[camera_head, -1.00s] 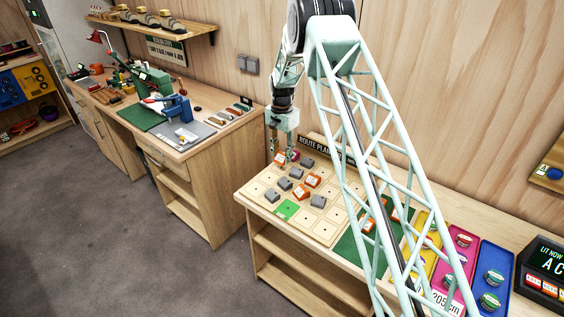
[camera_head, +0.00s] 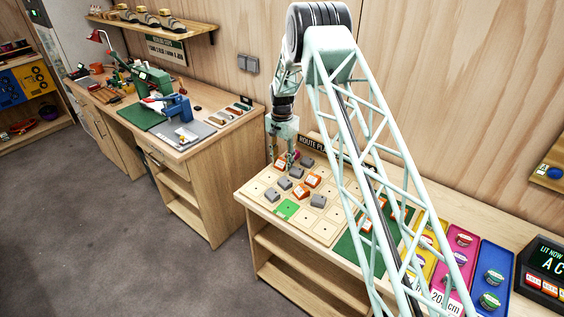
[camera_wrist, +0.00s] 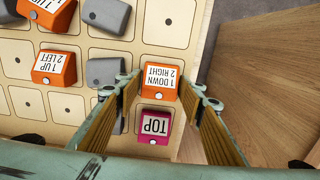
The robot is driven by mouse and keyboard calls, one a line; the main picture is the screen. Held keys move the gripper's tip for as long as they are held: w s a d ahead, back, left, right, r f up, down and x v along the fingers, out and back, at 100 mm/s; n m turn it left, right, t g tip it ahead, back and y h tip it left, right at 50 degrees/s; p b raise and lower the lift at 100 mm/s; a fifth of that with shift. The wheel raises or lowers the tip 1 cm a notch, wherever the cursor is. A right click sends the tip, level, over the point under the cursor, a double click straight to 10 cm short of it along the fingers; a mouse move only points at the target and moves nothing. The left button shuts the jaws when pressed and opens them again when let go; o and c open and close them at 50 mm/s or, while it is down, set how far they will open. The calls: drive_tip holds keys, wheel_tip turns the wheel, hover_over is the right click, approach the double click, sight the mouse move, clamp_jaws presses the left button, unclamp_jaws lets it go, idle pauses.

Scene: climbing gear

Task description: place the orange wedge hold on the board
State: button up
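The orange wedge hold (camera_wrist: 160,77), labelled "1 DOWN 2 RIGHT", is between the fingertips of my gripper (camera_wrist: 162,84) in the wrist view. The fingertips are close against its two sides, and it sits at or just above a cell in the board's edge column. In the head view the hold (camera_head: 280,164) shows low between the fingers of my gripper (camera_head: 281,160), at the board's back left. The pale wooden board (camera_head: 325,232) has square cells. A pink hold marked "TOP" (camera_wrist: 155,124) is beside the orange hold.
Grey holds (camera_wrist: 103,72) and other orange holds (camera_wrist: 54,67) fill nearby cells. One front cell is green (camera_head: 287,209). A green mat (camera_head: 348,246) lies right of the board, then yellow, pink and blue trays (camera_head: 497,258). My arm hides part of the table.

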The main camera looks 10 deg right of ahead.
sight(282, 161)
drive_tip(key=shift+r, duration=0.15)
wheel_tip(282, 161, up, 12)
idle(1.1)
drive_tip(key=shift+r, duration=0.1)
idle(0.6)
